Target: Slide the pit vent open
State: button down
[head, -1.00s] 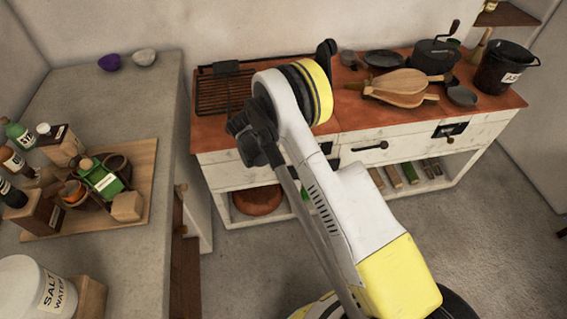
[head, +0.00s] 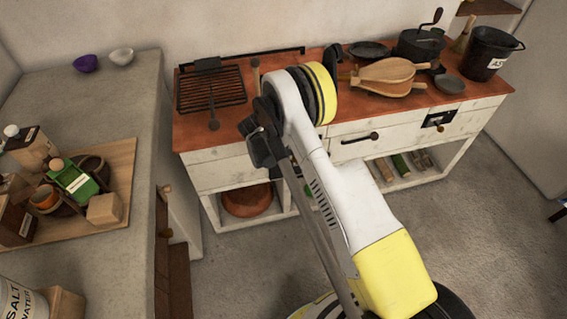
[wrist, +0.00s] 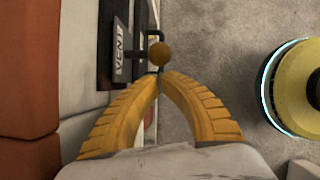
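In the wrist view, a dark plate lettered "VENT" (wrist: 119,50) sits on the white cabinet front. A round wooden knob (wrist: 159,53) on dark metal fittings stands out beside it. My gripper (wrist: 161,77) has its two yellow fingers curved together, the tips meeting or nearly so, just short of the knob. I see nothing clearly held; whether the tips touch the knob's fittings cannot be told. In the head view my arm hides the gripper. A dark plate with a small knob (head: 438,119) shows at the cabinet's right; I cannot tell whether it is the same vent.
The red-topped hearth counter (head: 290,115) bears a grill rack (head: 209,92), a bellows (head: 385,78), a crank pot (head: 420,44) and a black bucket (head: 490,52). A grey worktop (head: 90,115) with a loaded wooden tray stands at left. Bare floor (head: 470,215) lies at right.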

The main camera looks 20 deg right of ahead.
aim_at(293, 160)
jog(key=d, duration=0.6)
jog(key=shift+d, duration=0.4)
jog(key=a, duration=0.3)
jog(key=shift+s+a+f, duration=0.2)
jog(key=shift+s+f, duration=0.05)
jog(key=shift+f, duration=0.1)
jog(key=p+v, duration=0.4)
jog(key=v, duration=0.6)
jog(key=shift+a, duration=0.2)
